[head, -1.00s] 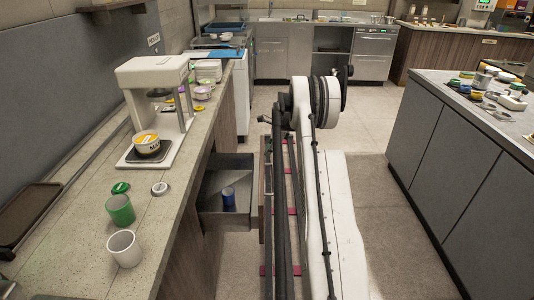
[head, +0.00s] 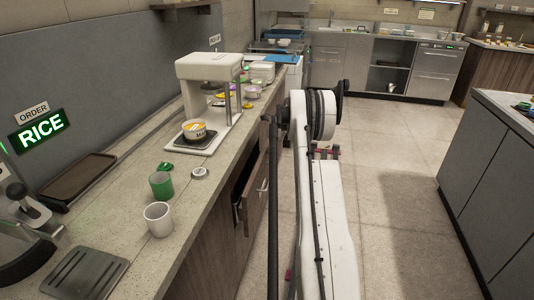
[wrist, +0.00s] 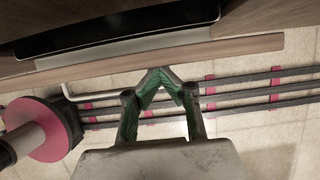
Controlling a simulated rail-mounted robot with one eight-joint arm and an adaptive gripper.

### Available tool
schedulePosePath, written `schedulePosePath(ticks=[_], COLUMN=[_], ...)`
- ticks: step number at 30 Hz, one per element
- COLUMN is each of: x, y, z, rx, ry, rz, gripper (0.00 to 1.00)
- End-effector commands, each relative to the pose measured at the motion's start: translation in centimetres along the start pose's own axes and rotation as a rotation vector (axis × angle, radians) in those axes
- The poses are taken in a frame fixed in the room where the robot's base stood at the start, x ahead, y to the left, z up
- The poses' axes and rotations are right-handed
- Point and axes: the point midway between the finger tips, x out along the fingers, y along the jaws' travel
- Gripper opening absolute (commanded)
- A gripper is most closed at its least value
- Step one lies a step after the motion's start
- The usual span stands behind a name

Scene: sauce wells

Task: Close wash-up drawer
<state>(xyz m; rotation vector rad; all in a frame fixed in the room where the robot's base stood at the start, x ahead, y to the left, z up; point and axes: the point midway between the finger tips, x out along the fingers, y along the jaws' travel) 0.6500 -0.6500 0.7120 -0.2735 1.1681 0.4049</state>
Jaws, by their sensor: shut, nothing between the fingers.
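The wash-up drawer (head: 253,197) is in the cabinet under the left counter in the head view. Its wood front stands slightly out, with a narrow dark gap (head: 239,185) behind it. In the wrist view the top edge of the drawer front (wrist: 235,48) runs across the picture, with a dark opening beyond it. A pale bar handle (wrist: 90,95) is on the near side of the front. My gripper (wrist: 157,73) is shut and empty, its green fingertips together at the handle and close to the front. Whether they touch is unclear.
On the counter are a white cup (head: 158,219), a green cup (head: 161,184) and a white machine (head: 208,100) with a bowl (head: 194,129). Floor rails (wrist: 260,88) show below my gripper. A grey island (head: 505,170) stands right, with clear floor between.

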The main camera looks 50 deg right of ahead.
Motion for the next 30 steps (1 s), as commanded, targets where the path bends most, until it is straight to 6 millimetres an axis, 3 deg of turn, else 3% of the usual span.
schedulePosePath(ticks=[16,23,25,30], x=[-0.1,-0.8,-1.4,-5.5], y=[-0.1,0.1,0.2,0.2], z=[-0.3,-2.4,-3.3,-2.9], rx=[0.003,-0.001,-0.005,-0.005], ry=[0.000,0.000,0.000,0.000], rz=[-0.002,0.000,0.002,0.002], gripper=[0.00,0.00,0.00,0.00])
